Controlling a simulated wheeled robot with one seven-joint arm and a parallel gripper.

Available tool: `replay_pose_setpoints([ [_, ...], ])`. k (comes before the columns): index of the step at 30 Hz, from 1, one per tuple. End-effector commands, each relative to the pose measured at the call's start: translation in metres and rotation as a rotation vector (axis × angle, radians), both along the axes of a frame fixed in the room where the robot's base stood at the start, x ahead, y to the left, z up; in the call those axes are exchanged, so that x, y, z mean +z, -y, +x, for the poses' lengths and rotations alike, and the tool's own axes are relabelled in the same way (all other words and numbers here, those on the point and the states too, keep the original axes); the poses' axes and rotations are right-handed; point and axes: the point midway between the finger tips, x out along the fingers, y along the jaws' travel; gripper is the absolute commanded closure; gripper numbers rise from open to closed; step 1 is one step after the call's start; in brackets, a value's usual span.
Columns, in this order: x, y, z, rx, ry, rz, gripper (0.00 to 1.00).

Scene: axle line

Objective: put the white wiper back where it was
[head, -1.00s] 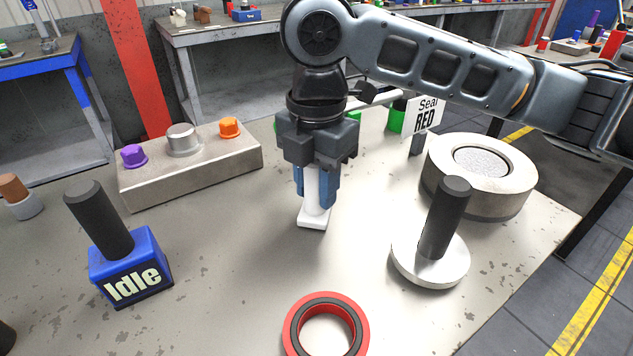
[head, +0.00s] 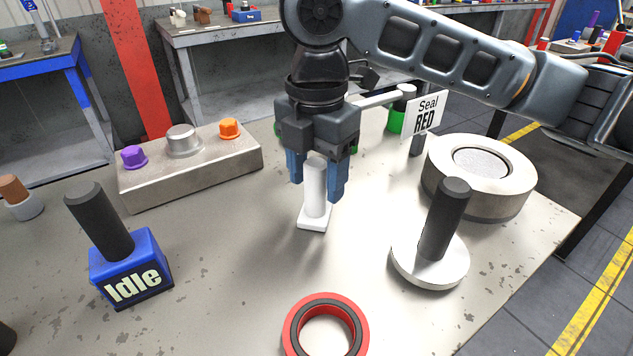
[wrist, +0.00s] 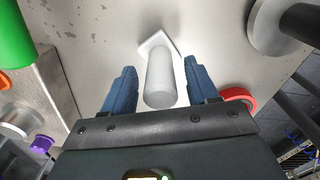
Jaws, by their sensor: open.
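The white wiper (head: 315,190) stands upright on its flat square foot on the table (head: 230,270), near the middle in the head view. My gripper (head: 317,190) is above and around its handle, with blue fingers spread to either side. In the wrist view the wiper (wrist: 160,78) is between the two fingers (wrist: 160,92), with a gap on both sides. The jaws are open and hold nothing.
A red ring (head: 326,328) lies in front. A round metal base with a black post (head: 443,225) and a thick round pad (head: 480,175) stand right. The Idle block (head: 130,268) and a metal box with knobs (head: 190,170) are left. A "Seal RED" sign (head: 425,115) stands behind.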

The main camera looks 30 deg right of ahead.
Motion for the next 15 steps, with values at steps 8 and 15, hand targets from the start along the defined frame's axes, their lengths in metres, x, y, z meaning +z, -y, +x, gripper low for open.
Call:
replay_pose_setpoints([
  [8,0.06,-0.001,0.001,0.002,0.003,0.0,0.42],
  [15,0.093,0.0,0.0,0.0,0.002,-0.002,0.42],
])
